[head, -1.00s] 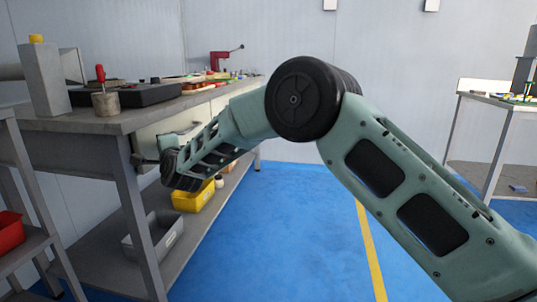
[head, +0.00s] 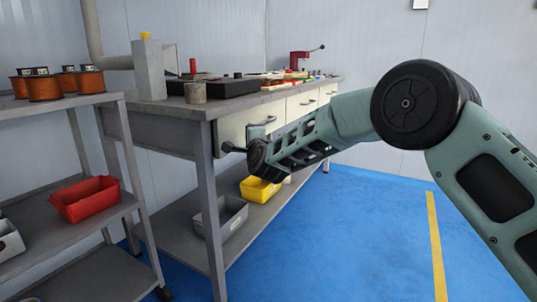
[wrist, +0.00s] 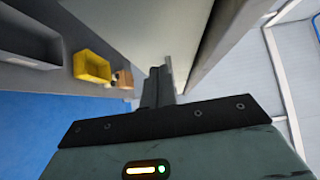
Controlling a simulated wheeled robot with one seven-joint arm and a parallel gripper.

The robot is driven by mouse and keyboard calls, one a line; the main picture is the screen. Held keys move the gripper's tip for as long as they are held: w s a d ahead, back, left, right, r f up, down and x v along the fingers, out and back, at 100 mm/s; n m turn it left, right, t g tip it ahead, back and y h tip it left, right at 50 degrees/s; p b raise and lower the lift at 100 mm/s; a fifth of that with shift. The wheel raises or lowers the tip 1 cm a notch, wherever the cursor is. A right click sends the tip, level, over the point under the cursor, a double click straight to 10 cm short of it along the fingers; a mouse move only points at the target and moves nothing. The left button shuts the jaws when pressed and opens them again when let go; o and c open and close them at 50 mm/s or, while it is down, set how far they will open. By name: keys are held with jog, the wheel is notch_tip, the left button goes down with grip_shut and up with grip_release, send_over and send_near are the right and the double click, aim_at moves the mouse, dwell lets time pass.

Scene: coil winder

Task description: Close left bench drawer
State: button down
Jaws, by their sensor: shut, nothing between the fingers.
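The left bench drawer (head: 236,130) has a cream front with a dark handle (head: 262,128), under the top of the grey workbench (head: 205,108). My gripper (head: 230,147) is shut and empty at the lower left part of this front, with its fingers pointing left. I cannot tell whether the fingertips touch the front. In the wrist view my shut fingers (wrist: 160,85) are beside a pale panel (wrist: 185,35), likely the drawer front. The drawer looks nearly flush with the bench, but the arm hides part of it, so any small gap is unclear.
More drawers (head: 302,104) lie farther right along the bench. A yellow bin (head: 260,190) and a grey bin (head: 222,215) stand on its lower shelf. A rack (head: 75,105) with copper spools and a red bin (head: 86,198) is at the left. The blue floor (head: 350,215) is clear.

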jog(key=s+d+f+n+g+y+p, duration=0.2)
jog(key=s+n+g, duration=0.85)
jog(key=s, duration=1.75)
jog(key=s+d+f+n+g+h, duration=0.3)
jog(key=s+d+n, duration=0.4)
jog(key=s, duration=0.6)
jog(key=s+d+f+n+g+h, duration=0.25)
jog(key=s+d+n+g, duration=0.2)
jog(key=s+d, duration=0.7)
notch_tip(320, 180, up, 38)
jog(key=s+a+p, duration=0.2)
jog(key=p, duration=3.6)
jog(key=shift+s+n+t, duration=0.3)
jog(key=shift+h, duration=0.25)
